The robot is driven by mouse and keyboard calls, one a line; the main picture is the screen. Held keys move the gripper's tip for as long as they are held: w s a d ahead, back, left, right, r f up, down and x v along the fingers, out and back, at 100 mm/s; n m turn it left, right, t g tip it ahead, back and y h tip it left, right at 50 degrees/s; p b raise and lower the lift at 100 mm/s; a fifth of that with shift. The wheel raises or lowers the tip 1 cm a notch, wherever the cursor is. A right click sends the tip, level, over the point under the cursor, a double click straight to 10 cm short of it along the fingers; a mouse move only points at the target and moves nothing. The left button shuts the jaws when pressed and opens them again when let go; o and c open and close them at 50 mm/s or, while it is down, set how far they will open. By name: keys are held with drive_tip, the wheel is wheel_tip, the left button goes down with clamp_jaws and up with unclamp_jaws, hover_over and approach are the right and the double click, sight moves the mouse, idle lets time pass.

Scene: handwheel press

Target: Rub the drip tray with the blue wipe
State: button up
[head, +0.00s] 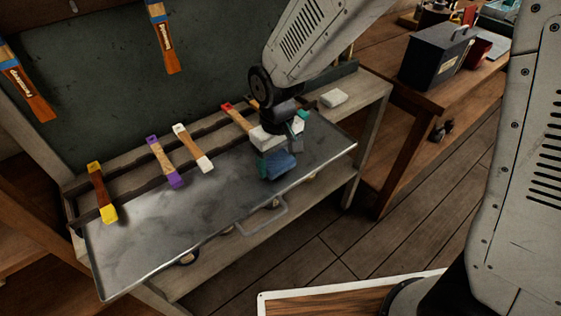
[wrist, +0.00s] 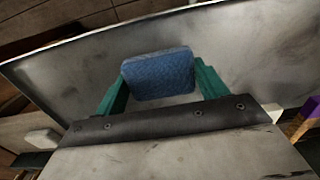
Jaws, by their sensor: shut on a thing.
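The drip tray (head: 165,235) is a wide, shallow grey metal sheet with smudges on its surface, lying on the bench. It also fills much of the wrist view (wrist: 254,60). The blue wipe (head: 280,165) is a folded, textured pad over the right part of the tray. My gripper (head: 278,160) is shut on the wipe, with its green fingers on either side of it, as the wrist view shows the wipe (wrist: 158,74) between them. The wipe is close to the tray surface. I cannot tell whether it touches the tray, as its underside is hidden.
Several coloured-handled brushes, including a yellow-ended one (head: 103,192) and a purple-ended one (head: 165,162), lie on a rack behind the tray. A white block (head: 333,98) lies at the bench's right end. A handle (head: 262,217) sticks out at the front. A dark toolbox (head: 436,58) stands on another table.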

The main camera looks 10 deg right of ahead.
drive_tip(key=shift+d+r, duration=0.25)
drive_tip(key=shift+r, duration=3.15)
